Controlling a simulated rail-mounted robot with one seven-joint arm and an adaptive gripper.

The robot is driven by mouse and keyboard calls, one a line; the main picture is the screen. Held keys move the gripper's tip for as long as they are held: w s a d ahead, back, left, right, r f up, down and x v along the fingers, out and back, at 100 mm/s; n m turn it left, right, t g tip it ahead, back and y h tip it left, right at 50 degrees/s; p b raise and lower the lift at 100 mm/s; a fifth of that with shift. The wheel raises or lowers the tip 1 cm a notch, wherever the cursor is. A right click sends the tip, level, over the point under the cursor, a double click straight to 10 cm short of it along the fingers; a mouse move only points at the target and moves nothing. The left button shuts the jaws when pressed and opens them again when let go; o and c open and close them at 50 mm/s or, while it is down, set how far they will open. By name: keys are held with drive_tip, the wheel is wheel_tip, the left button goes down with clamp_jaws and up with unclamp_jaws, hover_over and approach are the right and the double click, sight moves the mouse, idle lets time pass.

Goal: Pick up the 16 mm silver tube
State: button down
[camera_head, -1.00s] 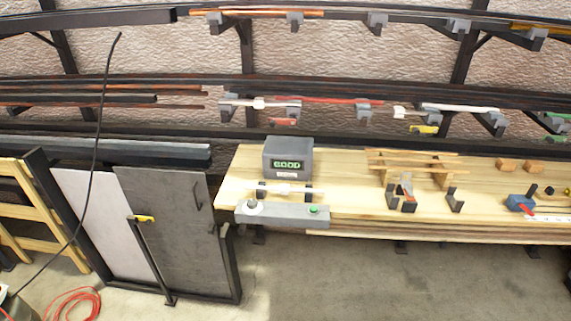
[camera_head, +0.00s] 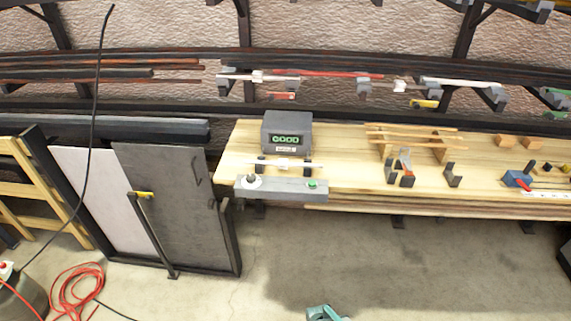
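Several thin tubes show, and I cannot read any diameter. A pale, silvery tube (camera_head: 305,164) with a white tag lies across the dark supports of a grey fixture at the bench's left end. Another pale tube (camera_head: 238,76) with a white tag lies on grey rack brackets above the display box. A third pale tube (camera_head: 460,81) lies on brackets further right. Which one is the 16 mm silver tube cannot be told. My gripper cannot be made out. A teal piece (camera_head: 325,313) is cut off at the bottom edge, and I cannot tell what it is.
The grey display box (camera_head: 287,132) reading "GOOD" stands on the wooden bench (camera_head: 345,183). A red tube (camera_head: 330,73) lies on the rack. Wooden pieces and dark stands occupy the bench's right half. Sheet panels (camera_head: 165,190) lean at left. The floor before the bench is mostly clear.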

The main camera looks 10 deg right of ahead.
drive_tip(key=c, duration=0.7)
unclamp_jaws()
